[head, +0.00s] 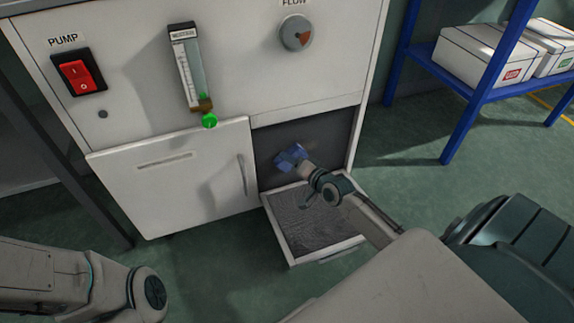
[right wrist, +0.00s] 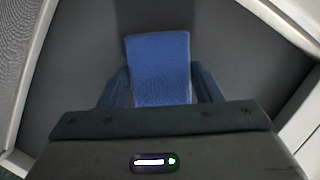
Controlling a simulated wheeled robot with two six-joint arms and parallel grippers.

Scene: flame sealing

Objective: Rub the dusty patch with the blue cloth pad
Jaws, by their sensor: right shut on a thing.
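My right gripper (head: 297,162) is shut on the blue cloth pad (head: 288,156) and holds it at the dark recess panel (head: 268,141) in the lower right of the white cabinet. In the right wrist view the pad (right wrist: 160,65) stands out between the two fingers (right wrist: 160,88), with the dark panel (right wrist: 75,75) behind it. I cannot tell whether the pad touches the panel. No dusty patch shows clearly; the pad and gripper hide part of the panel. My left arm shows at the lower left in the head view, but its gripper cannot be seen.
A pulled-out tray (head: 347,247) with a grey mesh filter (head: 312,222) lies below the recess. A white door (head: 165,195) is left of it. Above are a red pump switch (head: 79,73), a flow gauge (head: 191,68) and a flow knob (head: 295,33). A blue shelf (head: 462,85) stands right.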

